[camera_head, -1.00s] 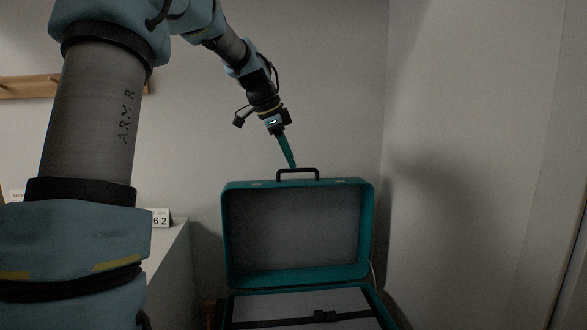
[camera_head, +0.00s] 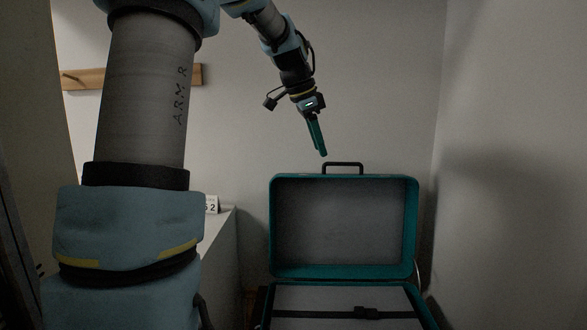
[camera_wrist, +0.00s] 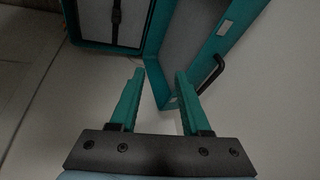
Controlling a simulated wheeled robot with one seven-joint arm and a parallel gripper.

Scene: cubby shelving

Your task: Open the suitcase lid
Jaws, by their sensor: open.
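The teal suitcase stands open, with its lid (camera_head: 343,224) raised upright and its grey lining facing the head camera. The suitcase base (camera_head: 340,300) lies flat below it, with a dark strap and buckle across its grey inside. The black handle (camera_head: 343,165) is on the lid's top edge; it also shows in the wrist view (camera_wrist: 212,75). My gripper (camera_head: 323,153) is above the lid, just left of the handle and apart from it. In the wrist view its two teal fingers (camera_wrist: 160,75) are spread with nothing between them.
A white cabinet (camera_head: 222,232) with a small number calendar (camera_head: 211,204) stands left of the suitcase. A wooden peg rail (camera_head: 85,77) is on the back wall. A bare wall (camera_head: 505,180) is close on the right.

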